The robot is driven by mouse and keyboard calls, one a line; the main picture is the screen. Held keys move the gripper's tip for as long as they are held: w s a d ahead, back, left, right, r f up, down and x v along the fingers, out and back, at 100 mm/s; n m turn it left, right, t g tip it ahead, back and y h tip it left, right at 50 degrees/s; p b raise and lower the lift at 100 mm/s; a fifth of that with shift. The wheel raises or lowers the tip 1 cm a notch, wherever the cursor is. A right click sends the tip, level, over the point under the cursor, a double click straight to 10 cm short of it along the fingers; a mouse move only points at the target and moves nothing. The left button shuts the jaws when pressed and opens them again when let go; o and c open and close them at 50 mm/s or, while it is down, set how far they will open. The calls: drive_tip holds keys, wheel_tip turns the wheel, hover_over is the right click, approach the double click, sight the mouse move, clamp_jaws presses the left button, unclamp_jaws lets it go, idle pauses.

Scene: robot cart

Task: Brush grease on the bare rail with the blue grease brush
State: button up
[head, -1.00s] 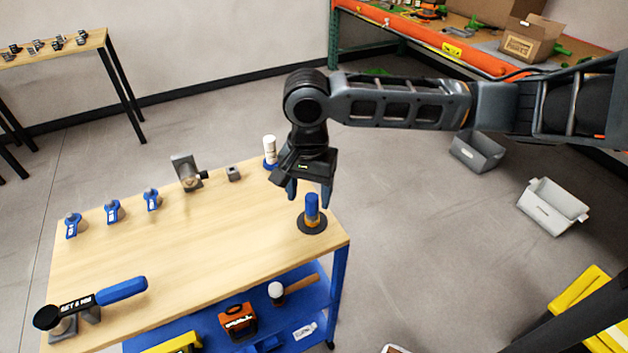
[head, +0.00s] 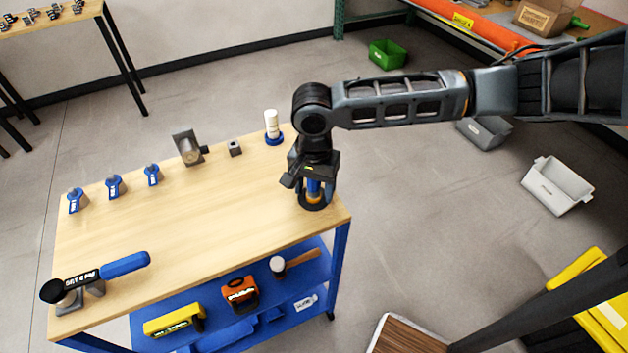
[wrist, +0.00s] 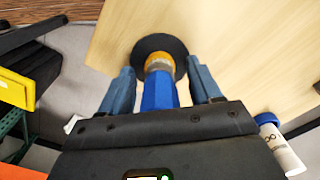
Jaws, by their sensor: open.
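The blue grease brush (head: 314,187) stands upright in a round black base at the right end of the cart's wooden top. In the wrist view the brush (wrist: 158,92) shows a blue handle and an orange-yellow collar above the black base (wrist: 148,44). My gripper (head: 314,192) is down over the brush, pointing at the table. In the wrist view my gripper (wrist: 160,76) is open, one finger on each side of the handle, with gaps visible. I cannot tell which piece is the bare rail.
On the top stand a white bottle (head: 272,122), a small grey block (head: 235,148), a grey metal fixture (head: 188,149) and three blue pieces (head: 114,186). A blue-handled tool (head: 124,265) lies front left. The middle of the top (head: 200,225) is clear.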

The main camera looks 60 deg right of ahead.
drive_tip(key=c, duration=1.1)
drive_tip(key=o, duration=0.7)
drive_tip(key=shift+o, duration=0.2)
drive_tip(key=shift+r, duration=0.15)
drive_tip(key=shift+r+p, duration=0.75)
drive_tip(key=shift+p, duration=0.3)
